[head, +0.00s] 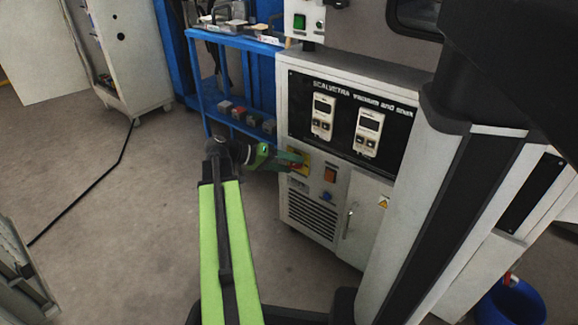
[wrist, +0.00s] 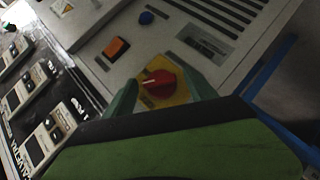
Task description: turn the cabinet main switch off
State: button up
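The main switch, a red rotary knob (wrist: 160,84) with a pale mark on a yellow plate (wrist: 179,98), sits on the cabinet front. In the head view the yellow plate (head: 304,157) is partly hidden behind my gripper (head: 289,161). In the wrist view my gripper (wrist: 160,92) has its two green fingers apart, one on each side of the knob. Gaps show between the fingers and the knob. I cannot tell whether the fingertips touch the plate. The light grey cabinet (head: 345,245) stands right of my arm.
Beside the switch are an orange button (wrist: 117,48) and a blue knob (wrist: 146,18). A blue shelf (head: 233,95) stands behind. A black cable (head: 95,190) crosses open floor on the left.

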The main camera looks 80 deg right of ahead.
jog(key=shift+f, duration=0.1)
jog(key=c, duration=1.3)
jog(key=shift+o, duration=0.2)
jog(key=n+g+b, duration=0.1)
jog(key=g+b, duration=0.1)
jog(key=b, duration=0.2)
jog(key=shift+w+f+n, duration=0.1)
jog(key=shift+n, duration=0.3)
jog(key=o, duration=1.4)
jog(key=p+v, duration=0.4)
jog(key=v, duration=1.3)
jog(key=shift+w, duration=0.2)
